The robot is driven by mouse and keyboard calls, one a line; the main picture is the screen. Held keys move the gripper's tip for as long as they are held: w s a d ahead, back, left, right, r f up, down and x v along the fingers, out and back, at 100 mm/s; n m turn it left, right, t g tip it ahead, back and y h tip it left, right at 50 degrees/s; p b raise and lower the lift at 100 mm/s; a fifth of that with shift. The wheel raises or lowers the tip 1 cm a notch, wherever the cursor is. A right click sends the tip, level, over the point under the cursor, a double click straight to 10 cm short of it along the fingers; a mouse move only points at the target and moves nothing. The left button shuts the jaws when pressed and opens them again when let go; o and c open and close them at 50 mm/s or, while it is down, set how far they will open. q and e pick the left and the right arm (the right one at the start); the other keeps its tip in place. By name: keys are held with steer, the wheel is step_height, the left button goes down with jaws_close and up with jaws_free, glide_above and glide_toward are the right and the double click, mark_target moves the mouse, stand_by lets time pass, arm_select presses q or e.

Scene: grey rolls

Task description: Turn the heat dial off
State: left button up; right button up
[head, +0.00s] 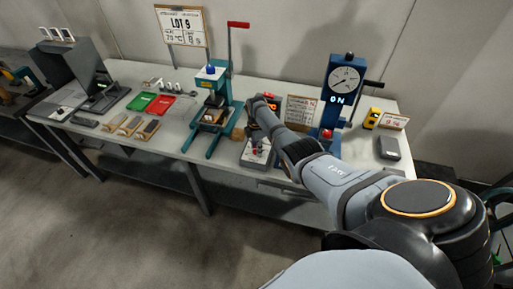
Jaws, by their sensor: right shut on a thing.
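My right arm comes in from the right and reaches across the bench. My right gripper (262,117) is dark and small in the head view, at the control unit beside the teal press. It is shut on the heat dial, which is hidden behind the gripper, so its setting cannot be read. Orange lit digits (271,107) show just beside the gripper. A sloped control box (256,152) with a red button and small switches sits just below, at the front of the bench. My left gripper is not in view.
A teal press (212,112) with a red-handled lever stands left of the gripper. A blue post with a round gauge (344,80) and a lit "ON" stands to the right. Red (160,104) and green (140,102) trays lie left on the bench (185,140).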

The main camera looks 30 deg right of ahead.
steer(key=shift+n, duration=0.3)
stand_by(0.4)
steer(key=o, duration=1.1)
steer(key=shift+o, duration=0.2)
steer(key=shift+r, duration=0.3)
step_height(320, 180, up, 12)
steer(key=shift+f, duration=0.25)
